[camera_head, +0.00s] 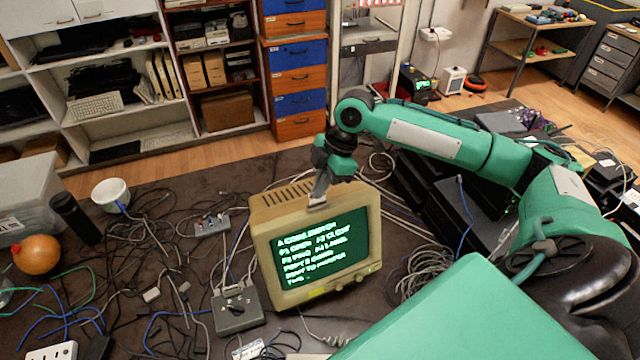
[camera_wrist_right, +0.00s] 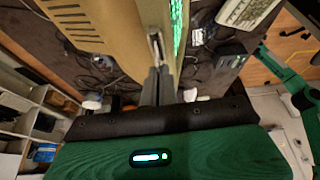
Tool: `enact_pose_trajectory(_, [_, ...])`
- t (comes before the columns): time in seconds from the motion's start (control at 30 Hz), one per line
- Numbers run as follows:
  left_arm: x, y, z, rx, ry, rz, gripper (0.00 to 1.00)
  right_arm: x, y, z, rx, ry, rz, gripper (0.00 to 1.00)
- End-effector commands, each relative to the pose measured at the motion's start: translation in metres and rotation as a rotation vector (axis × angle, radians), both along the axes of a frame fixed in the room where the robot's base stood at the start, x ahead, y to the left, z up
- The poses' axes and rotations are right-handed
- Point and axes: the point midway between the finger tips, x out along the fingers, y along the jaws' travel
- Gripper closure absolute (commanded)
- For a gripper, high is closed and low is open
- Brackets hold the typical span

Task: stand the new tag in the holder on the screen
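The screen is a beige box monitor (camera_head: 262,236) with green text on its dark face, standing on the dark mat. My right gripper (camera_head: 318,198) points down at the top front edge of the monitor. In the right wrist view its two grey fingers (camera_wrist_right: 157,82) are close together. A small pale thin piece (camera_wrist_right: 155,45) shows at the fingertips, against the monitor's front top edge. It looks like the tag at the holder; the fingers cover much of it, and I cannot tell the two apart or whether the tag is seated. My left gripper is out of view.
A grey box (camera_head: 238,308) with a knob stands left of the monitor, amid many loose cables. A white cup (camera_head: 111,194), a dark cylinder (camera_head: 76,218) and an orange ball (camera_head: 37,254) are further left. Black equipment (camera_head: 455,215) stands right of the monitor under my right arm.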

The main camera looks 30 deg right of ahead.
Motion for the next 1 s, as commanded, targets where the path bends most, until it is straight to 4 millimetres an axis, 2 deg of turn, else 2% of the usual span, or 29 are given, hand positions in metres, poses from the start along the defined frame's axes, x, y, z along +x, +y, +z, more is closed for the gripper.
enact_pose_trajectory(1.0, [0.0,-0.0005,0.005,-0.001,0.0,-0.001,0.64,-0.0002,0.0001,-0.0083,0.0,0.0,0.0,1.0])
